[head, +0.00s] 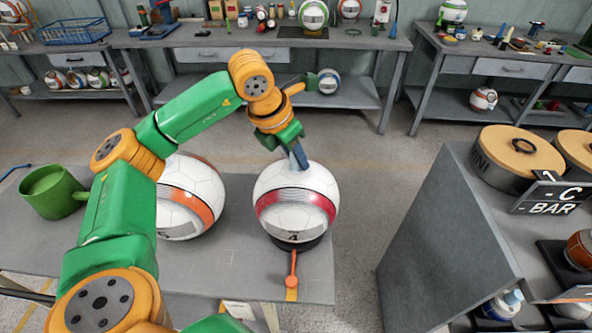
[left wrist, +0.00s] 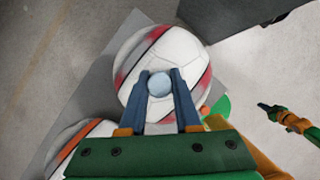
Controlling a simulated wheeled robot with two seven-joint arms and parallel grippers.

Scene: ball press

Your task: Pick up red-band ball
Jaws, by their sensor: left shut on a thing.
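The red-band ball (head: 297,190) is white with a red and grey band and sits on a dark round base (head: 300,243) at the right end of the near bench. It also fills the middle of the left wrist view (left wrist: 175,55). My left gripper (head: 298,158) is on top of the ball, pointing down. In the left wrist view its two blue fingers (left wrist: 160,84) are closed around a small pale round knob on the ball. My right gripper (left wrist: 268,109) shows small at the right of that view; its fingers are too small to read.
An orange-band ball (head: 203,185) is close to the left, with a green mug (head: 52,192) beyond it. A red lever (head: 291,275) stands in front of the base. A grey stand (head: 448,225) with round containers (head: 505,165) is at right, across open floor.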

